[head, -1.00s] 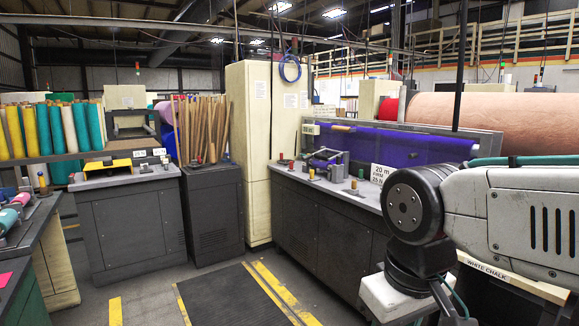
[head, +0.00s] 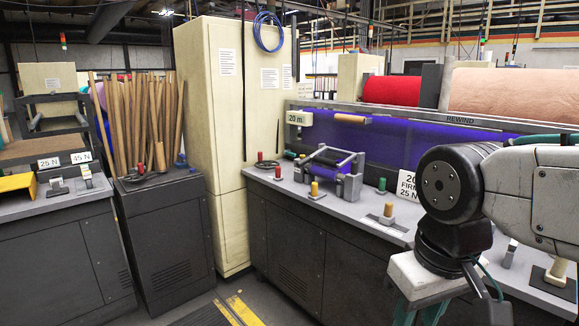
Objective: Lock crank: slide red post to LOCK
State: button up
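A red post (head: 277,172) stands upright on the grey bench top, left of a winding frame with a purple roll (head: 335,173). I cannot tell which of these is the crank lock, and no LOCK mark is readable. My arm hangs at the right, in front of the bench. Its gripper fingertips are below the frame, so their state is hidden.
Yellow-topped posts (head: 314,189), a green-topped post (head: 382,185) and a white sign (head: 407,186) stand on the bench. A tall cream cabinet (head: 208,150) stands at its left end. Clear floor with yellow stripes (head: 243,312) lies in front.

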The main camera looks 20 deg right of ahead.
aim_at(277, 177)
jog(key=z, duration=0.1)
jog(key=i, duration=0.9)
jog(key=u, duration=0.65)
jog(key=i, duration=0.95)
jog(key=u, duration=0.15)
